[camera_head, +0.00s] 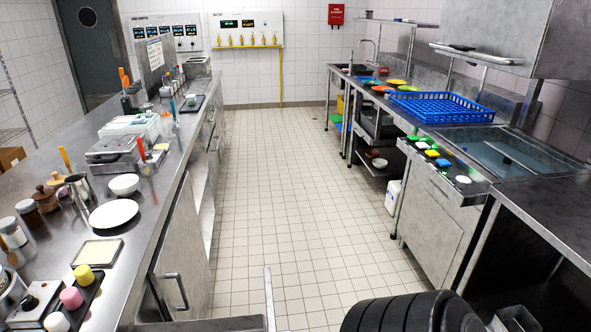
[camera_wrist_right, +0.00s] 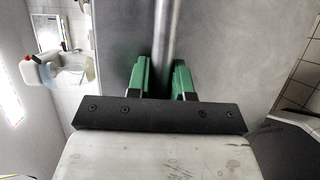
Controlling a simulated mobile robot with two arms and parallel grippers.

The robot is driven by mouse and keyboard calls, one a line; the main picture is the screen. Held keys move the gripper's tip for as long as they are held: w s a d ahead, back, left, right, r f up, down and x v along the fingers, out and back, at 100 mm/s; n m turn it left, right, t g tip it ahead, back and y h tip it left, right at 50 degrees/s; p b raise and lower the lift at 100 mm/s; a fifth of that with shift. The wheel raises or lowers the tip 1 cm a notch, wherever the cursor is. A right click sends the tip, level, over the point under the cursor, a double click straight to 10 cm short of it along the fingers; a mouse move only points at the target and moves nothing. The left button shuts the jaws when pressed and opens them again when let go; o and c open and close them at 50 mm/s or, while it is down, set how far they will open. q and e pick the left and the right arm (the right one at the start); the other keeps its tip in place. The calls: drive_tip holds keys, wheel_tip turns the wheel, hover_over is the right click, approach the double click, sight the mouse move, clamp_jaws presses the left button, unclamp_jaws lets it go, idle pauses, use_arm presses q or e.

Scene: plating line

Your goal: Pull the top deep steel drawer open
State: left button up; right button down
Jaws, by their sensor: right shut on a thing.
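My right gripper (camera_wrist_right: 162,75) shows in the right wrist view, its two green fingers closed on a round steel bar handle (camera_wrist_right: 163,28). The bar runs up out of the frame in front of a plain grey steel panel (camera_wrist_right: 220,45), which looks like the drawer front. In the head view, a thin upright steel panel (camera_head: 269,300) and a grey steel edge (camera_head: 205,325) jut from the left counter into the aisle at the bottom. They look like part of a pulled-out drawer; its inside is mostly cut off. My left gripper is in neither view.
The left counter (camera_head: 160,205) carries a white plate (camera_head: 114,214), a bowl (camera_head: 124,184) and several containers. A cabinet door handle (camera_head: 176,291) stands out below. The tiled aisle (camera_head: 280,200) is clear. A blue rack (camera_head: 441,107) sits on the right counter.

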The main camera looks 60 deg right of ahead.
drive_tip(key=c, duration=1)
unclamp_jaws()
drive_tip(key=b+v, duration=0.1)
drive_tip(key=v, duration=0.9)
drive_tip(key=shift+s+b, duration=0.3)
drive_tip(key=shift+s, duration=0.1)
